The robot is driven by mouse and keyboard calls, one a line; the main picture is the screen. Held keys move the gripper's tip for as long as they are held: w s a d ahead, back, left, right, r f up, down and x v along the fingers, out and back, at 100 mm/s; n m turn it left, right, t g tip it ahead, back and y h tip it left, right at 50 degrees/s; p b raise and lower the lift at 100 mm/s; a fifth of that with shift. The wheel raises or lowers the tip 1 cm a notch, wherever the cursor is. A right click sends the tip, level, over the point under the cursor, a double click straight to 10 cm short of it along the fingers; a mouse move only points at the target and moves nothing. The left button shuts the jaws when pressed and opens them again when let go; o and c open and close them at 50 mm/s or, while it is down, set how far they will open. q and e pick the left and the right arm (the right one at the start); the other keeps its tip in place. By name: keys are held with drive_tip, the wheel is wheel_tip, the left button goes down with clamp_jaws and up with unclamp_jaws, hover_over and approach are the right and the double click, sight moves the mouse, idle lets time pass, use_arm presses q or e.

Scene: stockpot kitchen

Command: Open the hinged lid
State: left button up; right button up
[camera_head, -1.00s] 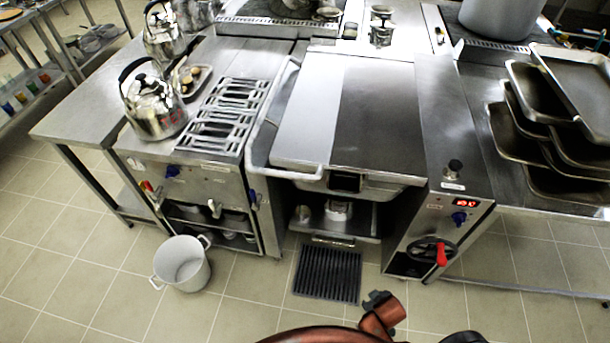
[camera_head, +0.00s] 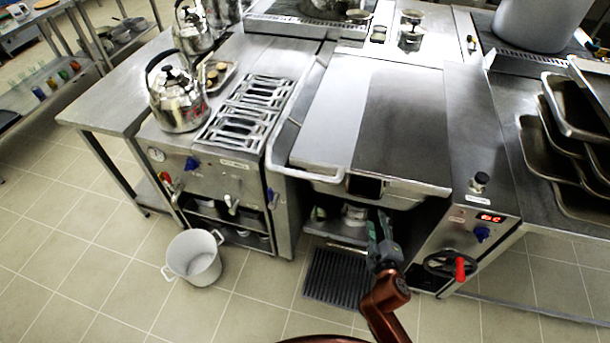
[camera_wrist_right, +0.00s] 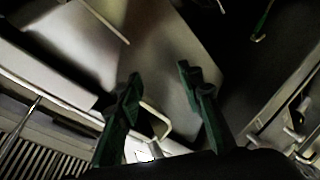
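The hinged lid (camera_head: 400,110) is a wide flat steel cover on the pan unit in the middle of the head view. It lies flat and shut. A pale bar (camera_head: 273,150) runs along its left side and bends round at the front left. My right gripper (camera_head: 379,222) is in front of the unit, below the lid's front edge and near the open bay. In the right wrist view its two green fingers (camera_wrist_right: 159,78) are spread apart with nothing held between them. Pale metal panels lie beyond them. My left gripper is not in view.
A control panel with a red-handled wheel (camera_head: 455,265) stands just right of my right gripper. A black floor grate (camera_head: 335,279) lies below. A white pot (camera_head: 193,258) stands on the floor at left. A kettle (camera_head: 178,100) and trays (camera_head: 545,150) flank the unit.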

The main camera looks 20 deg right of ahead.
drive_tip(key=w+a+r+n+t+y, duration=0.3)
drive_tip(key=w+a+r+n+t, duration=0.1)
drive_tip(key=w+a+r+n, duration=0.3)
drive_tip(key=n+t+y, duration=0.2)
drive_tip(key=n+y, duration=0.4)
drive_tip(key=n, duration=0.1)
approach(305, 178)
drive_tip(key=w, duration=0.4)
drive_tip(key=x, duration=0.6)
drive_tip(key=shift+w+a+r, duration=0.15)
drive_tip(key=shift+a, duration=0.15)
drive_tip(key=shift+w+a, duration=0.1)
drive_tip(key=shift+w, duration=0.4)
drive_tip(key=shift+c, duration=0.6)
clamp_jaws()
drive_tip(key=shift+p, duration=0.3)
